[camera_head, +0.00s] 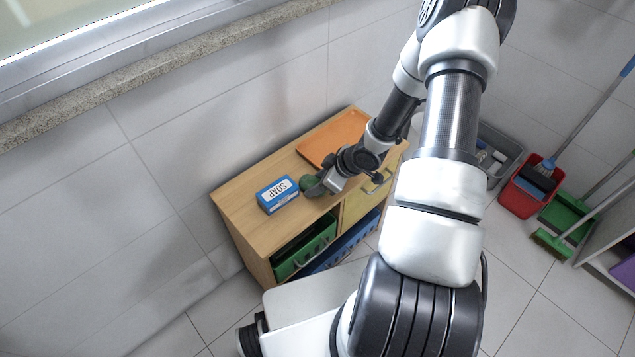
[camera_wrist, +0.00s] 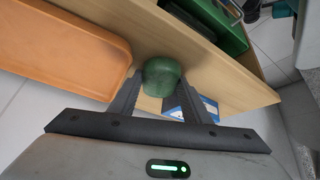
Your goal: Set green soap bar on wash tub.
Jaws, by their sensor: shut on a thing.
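The green soap bar (camera_head: 306,182) is at the tip of my gripper (camera_head: 313,187), over the wooden cabinet top, beside the blue soap box. In the wrist view the green bar (camera_wrist: 161,76) sits between the two fingertips, and my gripper (camera_wrist: 159,88) is shut on it. I cannot tell whether the bar still touches the cabinet top. A grey tub (camera_head: 517,160) with a few items in it stands on the floor at the right, partly hidden by my arm; I cannot tell for sure that it is the wash tub.
The wooden cabinet (camera_head: 236,203) holds a blue soap box (camera_head: 277,195) and an orange tray (camera_head: 322,152) on top. A green crate (camera_head: 300,252) and a blue crate (camera_head: 345,244) are in its lower shelf. A red bucket (camera_head: 520,198) and a green dustpan (camera_head: 566,212) stand right.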

